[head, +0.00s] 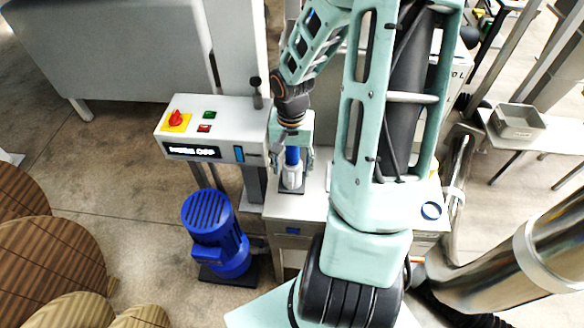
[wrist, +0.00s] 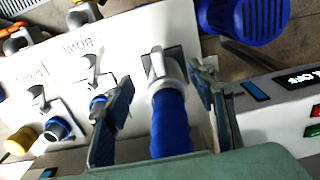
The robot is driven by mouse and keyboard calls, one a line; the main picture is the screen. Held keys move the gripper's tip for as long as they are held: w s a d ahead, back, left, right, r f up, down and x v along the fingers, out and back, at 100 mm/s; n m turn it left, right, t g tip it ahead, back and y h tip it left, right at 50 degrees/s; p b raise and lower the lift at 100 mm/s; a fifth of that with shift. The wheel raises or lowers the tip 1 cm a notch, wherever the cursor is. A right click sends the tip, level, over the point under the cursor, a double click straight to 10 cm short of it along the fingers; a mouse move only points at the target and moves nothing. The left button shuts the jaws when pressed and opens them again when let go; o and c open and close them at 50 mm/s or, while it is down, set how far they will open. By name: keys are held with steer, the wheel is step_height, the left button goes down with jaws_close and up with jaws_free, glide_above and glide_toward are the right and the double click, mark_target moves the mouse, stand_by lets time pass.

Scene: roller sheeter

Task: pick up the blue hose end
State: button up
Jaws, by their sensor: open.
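The blue hose end (wrist: 170,128) is a blue cylinder with a grey-white fitting (wrist: 163,70) at its far end, above a small dark plate. In the head view the blue hose end (head: 292,156) stands upright, partly hidden by my gripper (head: 293,162). In the wrist view my gripper (wrist: 162,78) is open, with one finger on each side of the hose end. Gaps show between the hose and both fingers. The near end of the hose runs out of sight behind the teal edge of my gripper.
A control box (head: 215,130) with a red switch and display stands just left of my gripper. A blue motor (head: 215,232) is below it. In the wrist view, other fittings, one with a blue ring (wrist: 62,128), line the labelled white surface (wrist: 125,30) at left.

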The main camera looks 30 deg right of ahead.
mark_target(291, 172)
steer(key=shift+w+f, duration=0.2)
steer(key=shift+f, duration=2.4)
